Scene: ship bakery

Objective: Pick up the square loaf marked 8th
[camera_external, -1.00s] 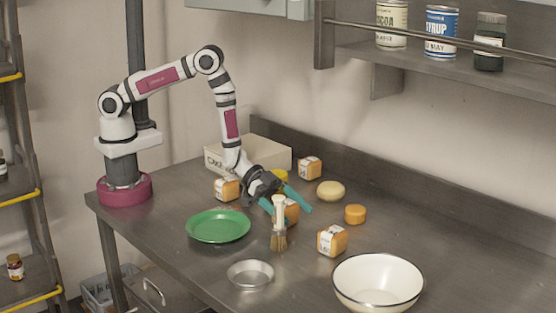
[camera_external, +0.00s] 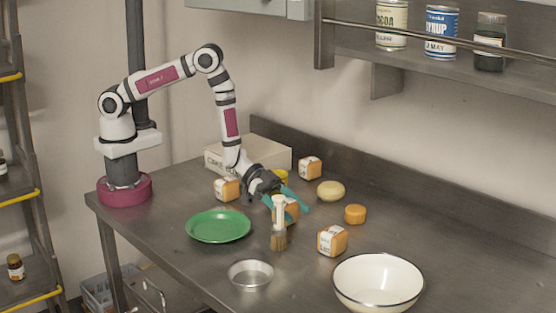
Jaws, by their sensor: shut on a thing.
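Several square orange-brown loaves with white labels stand on the steel counter.
A pale-handled brush (camera_external: 279,230) stands upright close in front of the gripper. A green plate (camera_external: 218,227), metal tin (camera_external: 250,275) and white bowl (camera_external: 378,283) lie nearer. A round bun (camera_external: 330,191), small orange round (camera_external: 355,214) and cake box (camera_external: 247,154) are around.

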